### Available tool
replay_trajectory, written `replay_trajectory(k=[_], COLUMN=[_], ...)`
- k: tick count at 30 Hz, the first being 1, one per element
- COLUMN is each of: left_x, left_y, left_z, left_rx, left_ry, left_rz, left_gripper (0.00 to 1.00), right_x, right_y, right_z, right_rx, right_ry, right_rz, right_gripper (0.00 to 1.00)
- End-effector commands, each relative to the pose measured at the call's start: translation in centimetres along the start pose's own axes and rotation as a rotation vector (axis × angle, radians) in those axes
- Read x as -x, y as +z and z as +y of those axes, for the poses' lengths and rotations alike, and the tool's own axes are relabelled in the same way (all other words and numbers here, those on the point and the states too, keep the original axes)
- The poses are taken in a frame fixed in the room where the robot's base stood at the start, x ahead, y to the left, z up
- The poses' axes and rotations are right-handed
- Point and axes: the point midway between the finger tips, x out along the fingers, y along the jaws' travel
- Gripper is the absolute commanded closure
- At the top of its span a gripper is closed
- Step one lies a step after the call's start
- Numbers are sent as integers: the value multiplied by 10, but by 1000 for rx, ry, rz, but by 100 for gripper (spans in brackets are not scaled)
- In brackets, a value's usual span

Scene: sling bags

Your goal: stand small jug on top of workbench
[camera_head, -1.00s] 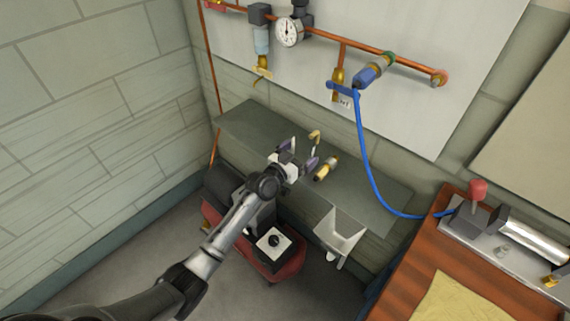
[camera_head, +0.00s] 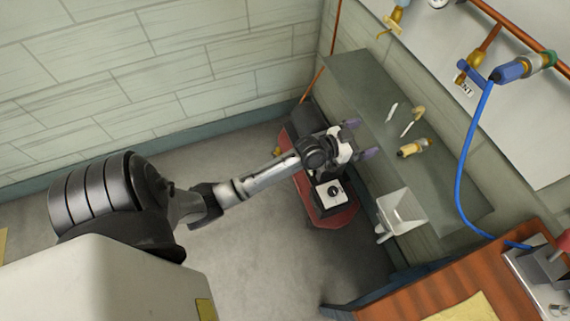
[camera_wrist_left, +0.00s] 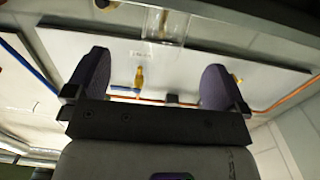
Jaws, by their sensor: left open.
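I cannot pick out the small jug for certain. A pale, open-topped vessel (camera_head: 402,212) shows at the front edge of the grey shelf in the head view. A clear, cup-like shape (camera_wrist_left: 165,22) shows at the top of the left wrist view, too partial to name. The wooden-topped workbench (camera_head: 415,287) is at the lower right, partly cut off. My left gripper (camera_head: 362,138) is open at the shelf's front edge, left of the small items there. Its purple fingers (camera_wrist_left: 158,82) are apart with nothing between them. My right gripper is not in view.
The grey shelf (camera_head: 455,205) runs along the wall and bears a brass fitting (camera_head: 413,147) and thin pale pieces. A red machine (camera_head: 335,213) stands below it. A blue hose (camera_head: 463,170) hangs over the shelf. A metal device (camera_head: 545,265) and yellow cloth (camera_head: 465,308) lie on the workbench.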

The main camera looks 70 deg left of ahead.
Motion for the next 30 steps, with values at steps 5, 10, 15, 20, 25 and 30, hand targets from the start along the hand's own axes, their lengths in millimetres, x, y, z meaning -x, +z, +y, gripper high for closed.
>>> replay_trajectory(k=[5,10,15,20,25,30], left_x=[52,140,226,284,313,318], left_y=[50,94,109,107,103,102], left_z=[64,121,148,156,158,159], left_rx=[-31,-70,-85,-83,-78,-76], left_ry=[115,178,150,95,58,51], left_rz=[-268,-625,-926,-1115,-1208,-1224], left_gripper=[0,0,0,0,0,0], right_x=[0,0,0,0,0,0], right_y=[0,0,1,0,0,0], right_z=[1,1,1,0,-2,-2], right_rx=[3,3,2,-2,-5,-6], right_ry=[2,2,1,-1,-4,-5], right_rz=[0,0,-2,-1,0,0], right_gripper=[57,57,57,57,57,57])
